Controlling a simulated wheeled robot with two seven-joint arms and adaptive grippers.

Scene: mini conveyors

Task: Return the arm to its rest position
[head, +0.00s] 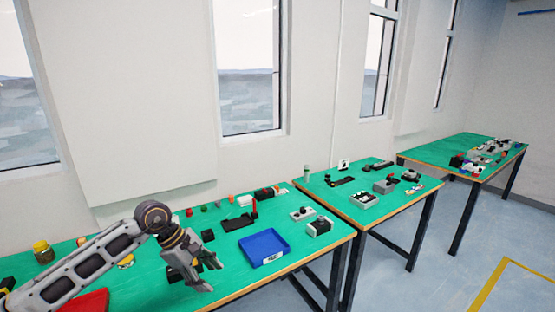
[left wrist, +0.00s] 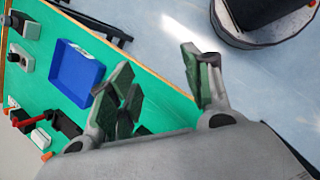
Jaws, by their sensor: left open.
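My left arm comes in from the left in the head view. Its gripper (head: 209,274) hangs over the front part of the nearest green table, left of the blue tray. The fingers are spread apart. In the left wrist view the open fingers of this gripper (left wrist: 158,68) hold nothing, with floor and the table edge behind them. My right gripper is in neither view.
The nearest green table (head: 222,224) bears a blue tray (head: 250,264), a black device with a red lever (head: 240,221), and several small parts. A red tray (head: 92,301) is partly behind my arm. More green tables (head: 405,201) stand to the right. Floor (head: 395,285) is clear.

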